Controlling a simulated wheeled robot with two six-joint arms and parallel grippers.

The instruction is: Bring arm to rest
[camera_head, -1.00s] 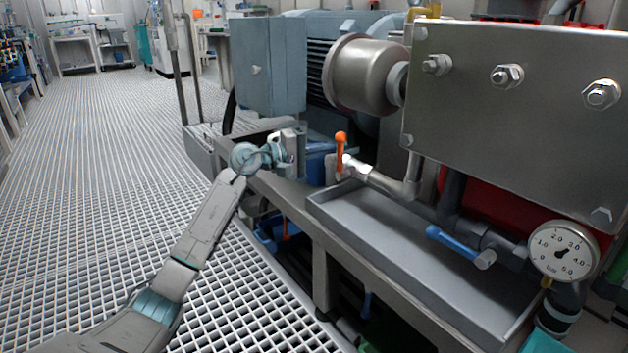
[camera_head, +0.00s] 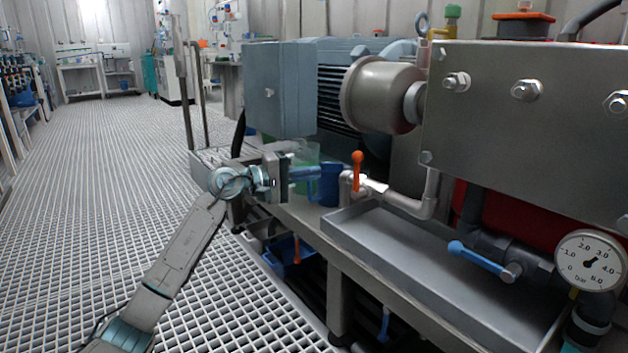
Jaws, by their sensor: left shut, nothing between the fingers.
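My left arm (camera_head: 185,250) reaches in from the lower left over the grating. My left gripper (camera_head: 312,173) points right, at the left end of the skid, with its fingers shut and empty. Its fingertips overlap the left side of a blue mug (camera_head: 329,186) in the picture; I cannot tell whether they touch it. A clear greenish jug (camera_head: 305,152) stands behind the gripper and is partly hidden. My right gripper is out of view.
An orange-handled valve (camera_head: 357,170) stands just right of the mug. A metal drip tray (camera_head: 400,244), a blue-handled valve (camera_head: 480,258) and a pressure gauge (camera_head: 590,262) are further right. A motor (camera_head: 340,95) is behind. The grating floor (camera_head: 90,200) at left is open.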

